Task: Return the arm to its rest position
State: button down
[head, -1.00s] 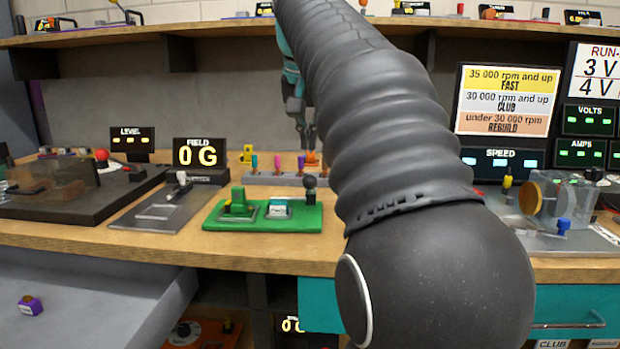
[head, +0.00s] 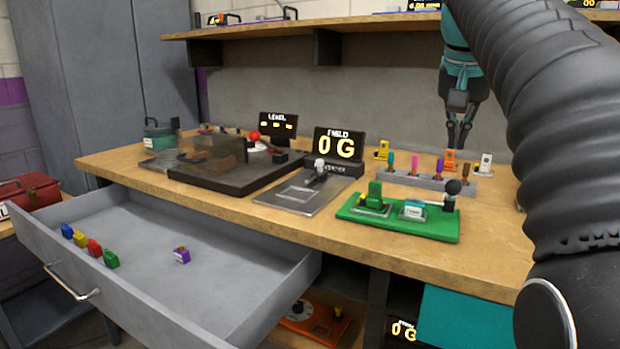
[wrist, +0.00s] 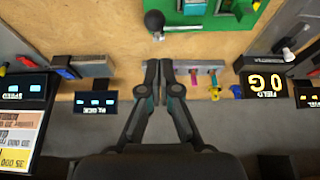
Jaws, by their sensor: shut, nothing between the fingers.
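My gripper (head: 460,134) is raised over the back of the workbench (head: 480,235), above a grey rack (head: 440,181) holding several coloured pieces. Its fingers point down, are shut together and hold nothing. In the wrist view my gripper (wrist: 166,66) also shows with its fingertips closed. My black ribbed arm runs down the right side of the head view and hides the right part of the bench.
A green board (head: 400,219) with a dark-knobbed lever is on the bench in front. A FIELD display (head: 338,146) reads 0 G. An open grey drawer (head: 225,262) juts out at left, holding several coloured blocks. A shelf (head: 300,28) runs above.

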jog(key=s+a+f+n, duration=0.2)
jog(key=s+a+f, duration=0.2)
jog(key=f, duration=0.6)
jog(key=s+a+f+n+t+y, duration=0.1)
jog(key=s+a+f+n, duration=0.1)
jog(key=s+a+f, duration=0.3)
jog(key=s+a+f+n+y, duration=0.1)
jog(key=s+a+f, duration=0.3)
jog(key=s+f, duration=0.7)
notch_tip(320, 180, down, 6)
jog(key=shift+a+r+n+t, duration=0.15)
jog(key=shift+n+t, duration=0.15)
jog(key=shift+n, duration=0.4)
